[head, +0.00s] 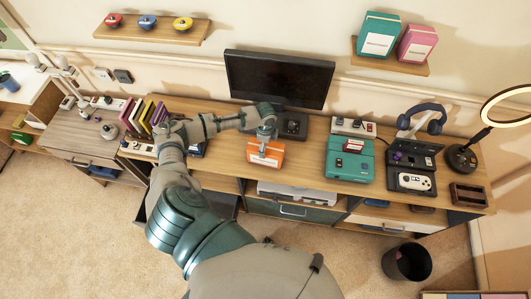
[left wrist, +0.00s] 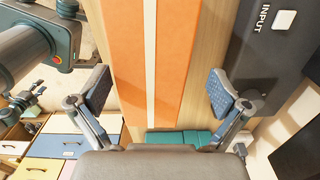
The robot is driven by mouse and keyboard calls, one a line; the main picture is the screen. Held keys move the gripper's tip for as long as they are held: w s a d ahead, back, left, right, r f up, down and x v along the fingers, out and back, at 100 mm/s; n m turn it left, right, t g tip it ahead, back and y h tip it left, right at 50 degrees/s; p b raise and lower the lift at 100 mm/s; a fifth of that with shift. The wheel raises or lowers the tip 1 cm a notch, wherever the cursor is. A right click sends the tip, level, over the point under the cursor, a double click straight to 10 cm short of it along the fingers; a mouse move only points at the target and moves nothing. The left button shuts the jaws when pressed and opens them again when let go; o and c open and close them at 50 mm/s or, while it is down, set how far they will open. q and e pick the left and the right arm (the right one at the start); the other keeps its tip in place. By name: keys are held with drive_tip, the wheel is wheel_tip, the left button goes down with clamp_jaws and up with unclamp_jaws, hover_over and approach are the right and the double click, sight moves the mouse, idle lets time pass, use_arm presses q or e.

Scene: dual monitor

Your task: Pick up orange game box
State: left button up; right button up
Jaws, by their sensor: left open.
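The orange game box (head: 265,153) stands on the desk in front of the monitor, with a white label on its front. In the left wrist view the orange box (left wrist: 133,60) runs between my two fingers, with a pale stripe along it. My left gripper (head: 266,131) is directly over the box in the head view, and it hides part of the box's top. In the left wrist view my left gripper (left wrist: 155,90) is open, one finger on each side of the box, with visible gaps. My right gripper is not in view.
A teal console (head: 349,160) stands farther right, beside a dark handheld dock (head: 411,172). Several coloured cases (head: 138,115) stand to the left. A bin (head: 407,263) is on the floor.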

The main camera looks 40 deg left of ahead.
use_arm(q)
drive_tip(key=shift+a+f, duration=0.1)
drive_tip(key=shift+f, duration=0.25)
drive_tip(key=f, duration=0.2)
drive_tip(key=d+f, duration=0.1)
drive_tip(key=f, duration=0.1)
drive_tip(key=shift+s+f, duration=0.1)
drive_tip(key=shift+s, duration=0.25)
drive_tip(key=shift+d+f, duration=0.2)
drive_tip(key=shift+d, duration=0.05)
drive_tip(key=shift+s+a+f, duration=0.1)
drive_tip(key=shift+a, duration=0.3)
drive_tip(key=c, duration=1.1)
